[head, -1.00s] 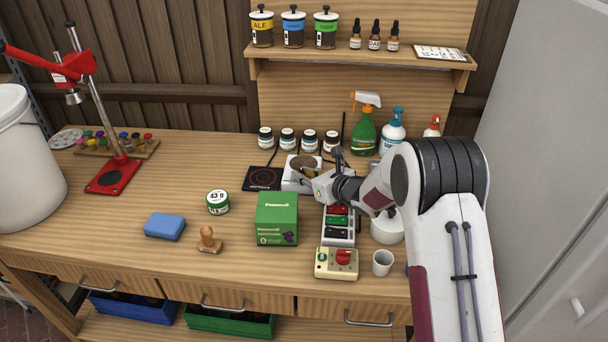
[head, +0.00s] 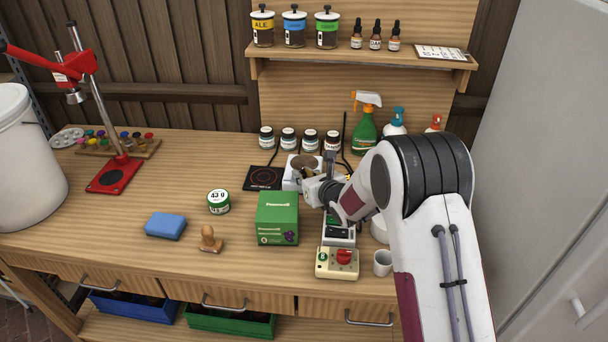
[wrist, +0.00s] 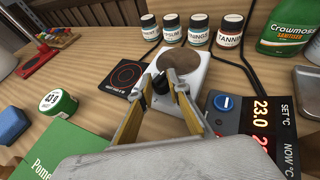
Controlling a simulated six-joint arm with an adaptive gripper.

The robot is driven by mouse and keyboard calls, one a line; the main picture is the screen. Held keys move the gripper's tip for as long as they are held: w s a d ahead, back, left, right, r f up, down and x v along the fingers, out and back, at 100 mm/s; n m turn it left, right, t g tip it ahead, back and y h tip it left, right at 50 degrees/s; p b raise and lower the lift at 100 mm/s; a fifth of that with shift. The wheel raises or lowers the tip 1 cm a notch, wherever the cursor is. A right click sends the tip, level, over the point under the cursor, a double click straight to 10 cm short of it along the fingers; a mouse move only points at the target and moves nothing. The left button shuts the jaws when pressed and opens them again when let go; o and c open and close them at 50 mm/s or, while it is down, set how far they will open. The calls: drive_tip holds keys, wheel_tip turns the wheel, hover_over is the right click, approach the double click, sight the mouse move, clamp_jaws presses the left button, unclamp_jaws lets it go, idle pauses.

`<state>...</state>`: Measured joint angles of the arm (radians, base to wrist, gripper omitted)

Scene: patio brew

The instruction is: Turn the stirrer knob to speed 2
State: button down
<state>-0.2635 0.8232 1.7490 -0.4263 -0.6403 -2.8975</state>
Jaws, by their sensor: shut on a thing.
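The white stirrer (wrist: 188,88) has a round brown-grey top plate (wrist: 181,61) and a small black knob (wrist: 160,84) on its near front. In the wrist view the knob sits between my fingertips. My gripper (wrist: 163,87) is shut on the knob, with one finger on each side. The knob's pointer and speed marks are hidden or too small to read. In the head view the stirrer (head: 289,183) stands at mid-bench, partly covered by my gripper (head: 311,188); the knob is hidden there.
A black hot plate (wrist: 126,76) lies left of the stirrer. Jars stand behind. A green box (head: 277,219) and a red-knobbed box (head: 337,263) are nearer the front.

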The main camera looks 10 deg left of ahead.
drive_tip(key=shift+w+r, duration=0.1)
drive_tip(key=shift+r, duration=0.2)
drive_tip(key=c, duration=1.9)
unclamp_jaws()
drive_tip(key=shift+f, duration=0.15)
drive_tip(key=v, duration=1.2)
drive_tip(key=shift+a, duration=0.15)
